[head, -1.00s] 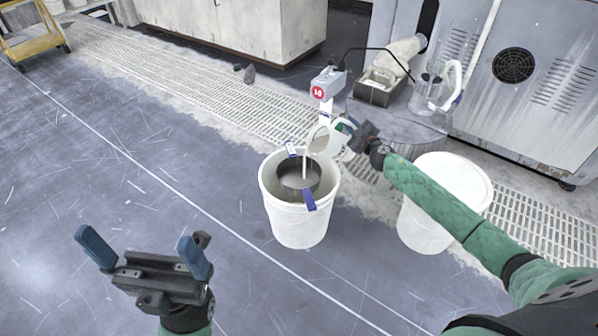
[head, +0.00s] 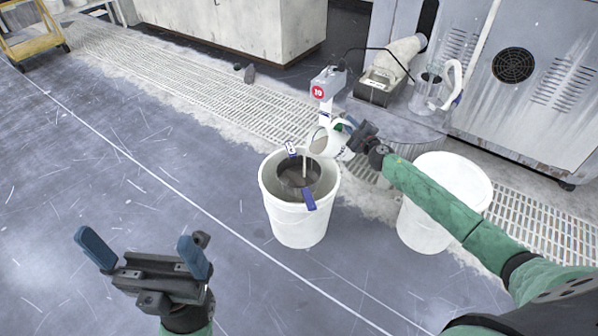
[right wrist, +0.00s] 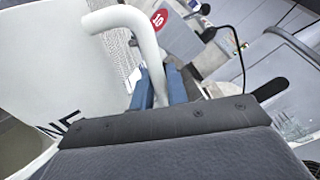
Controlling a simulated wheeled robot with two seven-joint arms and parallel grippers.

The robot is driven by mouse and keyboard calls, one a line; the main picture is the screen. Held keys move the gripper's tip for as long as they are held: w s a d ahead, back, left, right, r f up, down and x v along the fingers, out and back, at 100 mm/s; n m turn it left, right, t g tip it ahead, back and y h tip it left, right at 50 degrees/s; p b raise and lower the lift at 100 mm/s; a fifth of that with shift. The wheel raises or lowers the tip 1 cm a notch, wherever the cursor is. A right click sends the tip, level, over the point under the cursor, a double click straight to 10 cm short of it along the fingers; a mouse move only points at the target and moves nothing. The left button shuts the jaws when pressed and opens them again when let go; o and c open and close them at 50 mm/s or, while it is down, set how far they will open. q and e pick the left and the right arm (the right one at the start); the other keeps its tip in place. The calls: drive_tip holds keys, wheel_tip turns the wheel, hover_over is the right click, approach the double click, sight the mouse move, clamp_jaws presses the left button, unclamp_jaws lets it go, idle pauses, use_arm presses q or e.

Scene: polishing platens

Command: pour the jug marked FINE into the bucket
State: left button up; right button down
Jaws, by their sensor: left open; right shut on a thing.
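The white jug (head: 333,144) is tilted over the bucket's right rim in the head view, mouth to the left. In the right wrist view its wall (right wrist: 48,70) shows the letters "NE"; the rest of the word is hidden. My right gripper (head: 352,137) is shut on its handle (right wrist: 150,50). A thin pale stream hangs below the jug's mouth. The white bucket (head: 298,222) stands on the floor. A dark round strainer (head: 299,188) sits in its mouth, with blue clips at the rim. My left gripper (head: 143,253) is open and empty, left of the bucket and apart from it.
A lidded white drum (head: 446,190) stands under my right arm. A clear pitcher (head: 436,88) and a grey box (head: 380,90) stand on the round stand (head: 395,128) behind. A grey device with a red 10 label (head: 328,85) is behind the bucket.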

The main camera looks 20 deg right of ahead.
sight(337, 139)
drive_tip(key=shift+a+f+n, duration=0.1)
drive_tip(key=shift+a+n, duration=0.55)
drive_tip(key=shift+n, duration=0.15)
idle(1.8)
drive_tip(key=shift+s+a+r+n+p, duration=0.1)
drive_tip(key=shift+a+r+n+p, duration=0.05)
drive_tip(key=shift+a+n+p, duration=0.25)
drive_tip(key=shift+s+a+r+n+p, duration=0.15)
drive_tip(key=shift+a+n+p, duration=0.1)
drive_tip(key=shift+a+n, duration=0.2)
idle(1.9)
